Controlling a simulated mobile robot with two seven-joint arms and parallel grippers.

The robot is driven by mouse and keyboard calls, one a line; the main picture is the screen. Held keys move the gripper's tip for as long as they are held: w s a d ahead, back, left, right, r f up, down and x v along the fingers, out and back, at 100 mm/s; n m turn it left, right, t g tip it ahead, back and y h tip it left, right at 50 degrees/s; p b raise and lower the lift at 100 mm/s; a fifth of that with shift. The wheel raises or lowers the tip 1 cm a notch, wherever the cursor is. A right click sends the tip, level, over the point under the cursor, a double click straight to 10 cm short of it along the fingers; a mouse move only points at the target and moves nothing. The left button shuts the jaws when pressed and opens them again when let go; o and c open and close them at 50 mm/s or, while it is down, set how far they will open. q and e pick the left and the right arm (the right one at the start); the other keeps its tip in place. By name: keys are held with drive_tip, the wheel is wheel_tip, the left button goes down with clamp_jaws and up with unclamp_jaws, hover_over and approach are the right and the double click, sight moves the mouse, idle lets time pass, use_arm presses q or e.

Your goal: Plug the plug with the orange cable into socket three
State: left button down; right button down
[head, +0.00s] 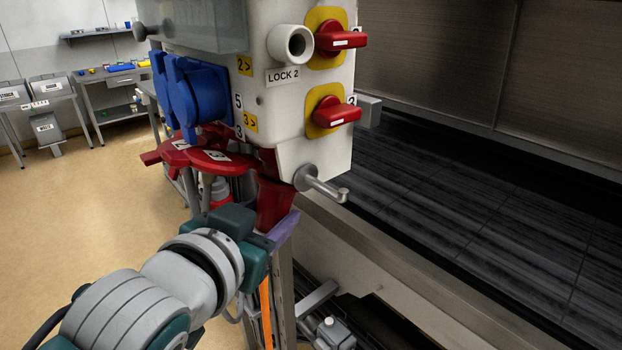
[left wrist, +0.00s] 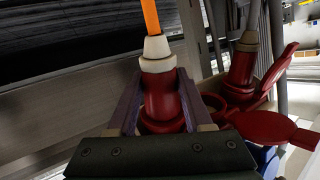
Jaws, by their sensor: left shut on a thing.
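My left gripper (head: 274,230) is below the front corner of the white switch box (head: 315,160). It is shut on the red plug (left wrist: 163,98), with one finger on each side, in the left wrist view. The plug has a pale collar, and its orange cable (left wrist: 151,15) also hangs below the gripper in the head view (head: 266,310). A red body (head: 274,200) shows just above the fingers under the box. Whether the plug's front end is inside a socket is hidden. A "3" label (head: 239,132) marks the box's lower left side. My right gripper is not in view.
Red socket lids (head: 205,158) and blue sockets (head: 195,92) are left of the gripper. Another red plug (left wrist: 242,62) is close beside mine. A grey lever (head: 322,186) juts from the box. A metal post and the dark conveyor (head: 480,200) are at right.

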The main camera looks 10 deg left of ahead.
use_arm(q)
drive_tip(key=shift+w+d+r+p, duration=0.1)
drive_tip(key=shift+w+r+p, duration=0.1)
drive_tip(key=shift+r, duration=0.2)
drive_tip(key=shift+w+d+r+p, duration=0.1)
drive_tip(key=shift+r+p, duration=0.1)
drive_tip(key=shift+r, duration=0.2)
drive_tip(key=shift+d+r, duration=0.1)
drive_tip(key=shift+r, duration=0.2)
drive_tip(key=c, duration=0.7)
unclamp_jaws()
drive_tip(key=o, duration=0.5)
drive_tip(key=shift+f, duration=0.15)
drive_tip(key=shift+f, duration=0.1)
drive_tip(key=shift+s, duration=0.55)
drive_tip(key=v, duration=0.9)
drive_tip(key=shift+w+r+b, duration=0.15)
drive_tip(key=shift+r+b, duration=0.1)
drive_tip(key=shift+b, duration=0.15)
